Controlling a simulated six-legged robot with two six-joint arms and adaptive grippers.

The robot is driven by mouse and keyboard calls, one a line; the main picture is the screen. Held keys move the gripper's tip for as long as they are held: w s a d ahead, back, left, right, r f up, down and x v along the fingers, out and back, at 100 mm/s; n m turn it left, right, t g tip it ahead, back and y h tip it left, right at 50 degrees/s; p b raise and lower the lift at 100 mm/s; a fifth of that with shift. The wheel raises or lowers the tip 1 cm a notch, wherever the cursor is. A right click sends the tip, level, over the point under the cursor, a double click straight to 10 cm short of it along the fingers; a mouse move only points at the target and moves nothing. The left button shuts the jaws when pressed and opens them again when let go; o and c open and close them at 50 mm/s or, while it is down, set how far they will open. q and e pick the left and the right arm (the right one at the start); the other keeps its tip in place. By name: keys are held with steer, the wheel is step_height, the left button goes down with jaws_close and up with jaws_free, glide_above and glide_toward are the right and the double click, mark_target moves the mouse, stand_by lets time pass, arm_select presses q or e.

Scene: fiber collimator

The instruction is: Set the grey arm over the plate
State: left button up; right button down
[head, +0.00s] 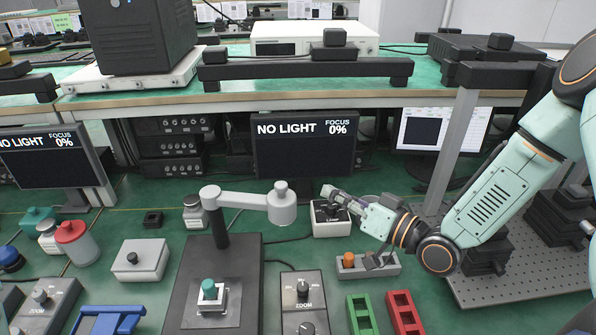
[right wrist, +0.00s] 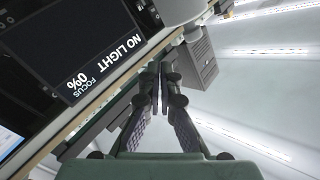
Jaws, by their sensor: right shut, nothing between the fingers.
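The grey arm (head: 240,198) sits on top of a dark post and points right, ending in a round grey head (head: 282,207). The post rises from a dark base (head: 185,300). A small square plate (head: 204,310) with a teal-topped piece (head: 209,290) sits on that base, below and left of the head; the head is off to its right. My right gripper (head: 328,191) is shut and empty, right of the head and apart from it, above the lamp box (head: 330,228). Its closed fingers show in the right wrist view (right wrist: 157,78). My left gripper is out of view.
A zoom box (head: 302,300), a grey block with an orange knob (head: 348,260) and green (head: 362,315) and red (head: 404,312) holders stand at front right. A monitor (head: 304,150) reading NO LIGHT, focus 0%, stands behind. A white knob box (head: 140,260) stands left of the base.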

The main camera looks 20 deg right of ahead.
steer(key=w+a+m+y, duration=0.1)
steer(key=w+a+m, duration=0.5)
steer(key=m, duration=0.5)
steer(key=shift+r+m+p, duration=0.2)
steer(key=shift+m+p, duration=0.1)
stand_by(0.8)
steer(key=shift+f, duration=0.1)
